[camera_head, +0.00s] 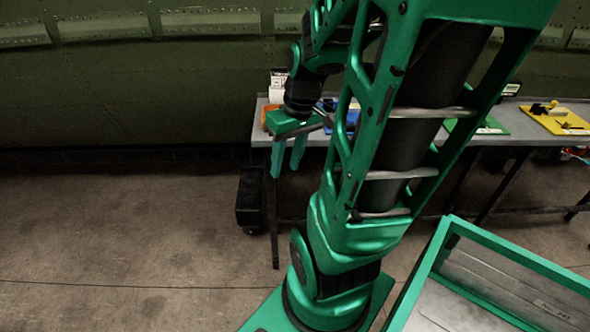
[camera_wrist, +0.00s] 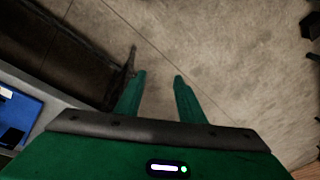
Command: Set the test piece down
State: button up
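My gripper (camera_head: 285,171) hangs with its fingers down, just off the front edge of the grey workbench near its left end. In the wrist view its two green fingers (camera_wrist: 160,76) are apart, with only bare floor showing between them. I cannot make out a test piece in either view. My arm hides part of the bench in the head view.
The workbench (camera_head: 502,137) carries a yellow mat (camera_head: 557,118) with small tools, a green mat (camera_head: 490,127) and a blue mat, which shows in the wrist view (camera_wrist: 20,98). A black box (camera_head: 249,204) is below its left end. Floor at left is clear.

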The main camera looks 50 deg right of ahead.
jog(key=s+a+r+m+g, duration=0.1)
jog(key=s+a+r+m, duration=0.2)
jog(key=s, duration=0.4)
jog(key=shift+a+r+m+g+h, duration=0.3)
jog(key=shift+a+r+g+h, duration=0.05)
jog(key=shift+a+g+h, duration=0.1)
jog(key=shift+w+f, duration=0.3)
jog(key=shift+w, duration=0.35)
jog(key=shift+c, duration=0.5)
jog(key=shift+d, duration=0.1)
